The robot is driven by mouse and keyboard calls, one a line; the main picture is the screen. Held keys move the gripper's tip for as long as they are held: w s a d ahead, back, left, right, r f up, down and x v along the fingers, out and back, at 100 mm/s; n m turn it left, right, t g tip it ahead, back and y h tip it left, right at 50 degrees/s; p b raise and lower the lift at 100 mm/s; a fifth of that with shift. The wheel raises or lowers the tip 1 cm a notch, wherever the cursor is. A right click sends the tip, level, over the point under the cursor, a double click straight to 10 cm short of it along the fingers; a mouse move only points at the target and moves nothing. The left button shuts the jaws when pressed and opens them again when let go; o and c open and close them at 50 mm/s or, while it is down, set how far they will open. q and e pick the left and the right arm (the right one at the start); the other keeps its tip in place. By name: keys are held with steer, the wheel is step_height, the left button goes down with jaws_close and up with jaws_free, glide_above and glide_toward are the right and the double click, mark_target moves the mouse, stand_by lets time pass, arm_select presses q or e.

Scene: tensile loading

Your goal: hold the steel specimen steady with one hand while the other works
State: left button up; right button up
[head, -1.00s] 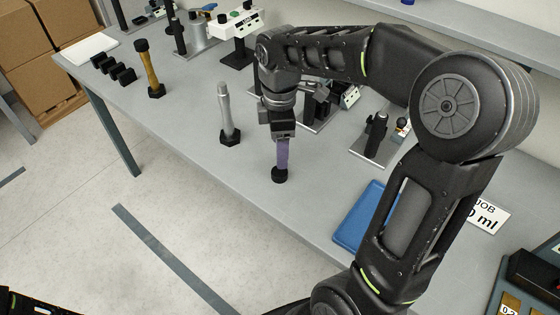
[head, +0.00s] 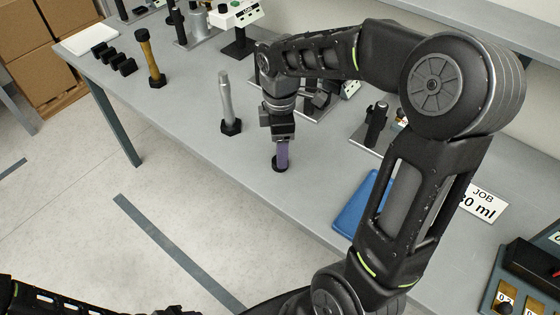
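The steel specimen (head: 226,98) is a silver rod standing upright in a black hexagonal base on the grey table. A purple specimen (head: 282,153) stands upright in a round black base to its right, near the table's front edge. My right gripper (head: 282,139) points down over the purple specimen, and its fingers overlap the top of it. I cannot tell whether they are closed on it. A brass-coloured specimen (head: 151,60) stands farther left. My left arm shows only at the bottom left edge, and its gripper is not visible. No gripper touches the steel specimen.
Several black blocks (head: 112,60) and a white sheet (head: 86,39) lie at the far left. Test devices stand along the back. A blue tray (head: 354,207), a JOB sign (head: 483,204) and a dark box (head: 535,264) are at right. Table around the steel specimen is clear.

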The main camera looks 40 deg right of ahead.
step_height(320, 180, down, 4)
steer(key=shift+f, duration=0.1)
stand_by(0.6)
jaws_close()
stand_by(0.5)
